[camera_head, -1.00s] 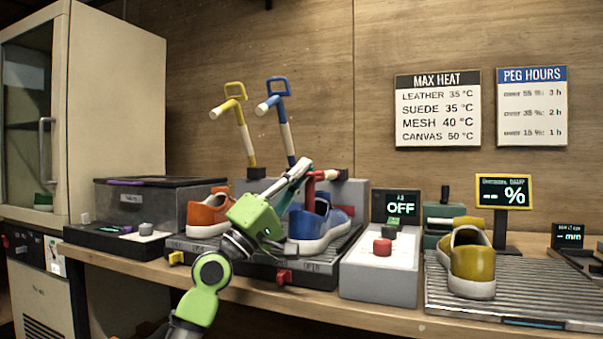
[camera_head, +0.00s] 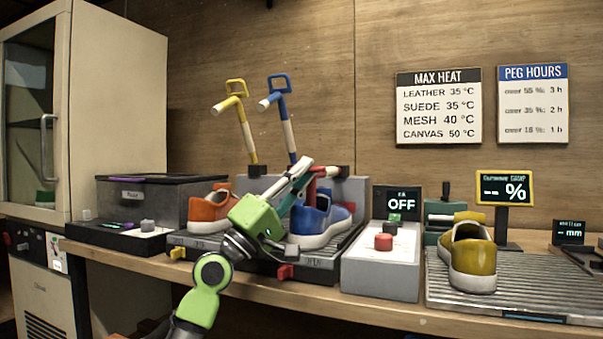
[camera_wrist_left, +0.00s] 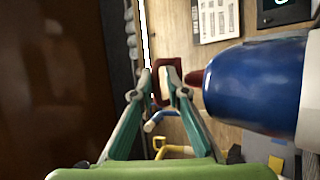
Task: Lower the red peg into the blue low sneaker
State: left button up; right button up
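The blue low sneaker (camera_head: 322,222) sits on the ribbed dark rack, and its blue upper also fills the right of the left wrist view (camera_wrist_left: 250,85). The red peg (camera_head: 311,190) stands at the sneaker's opening, partly hidden by my gripper. I cannot tell how deep its lower end is. My left gripper (camera_head: 306,167) is over the sneaker. In the left wrist view its fingertips (camera_wrist_left: 159,82) are close together on the red peg's loop handle (camera_wrist_left: 166,70). My right gripper is not in view.
An orange sneaker (camera_head: 209,213) stands left on the rack. Yellow (camera_head: 245,135) and blue (camera_head: 285,125) pegs rise behind. A control box (camera_head: 380,270) reading OFF stands right. A yellow sneaker (camera_head: 473,262) sits on a ribbed plate (camera_head: 540,285).

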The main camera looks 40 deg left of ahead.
pick_arm(q)
jog(key=shift+a, duration=0.1)
jog(key=v, duration=1.2)
dwell(0.4)
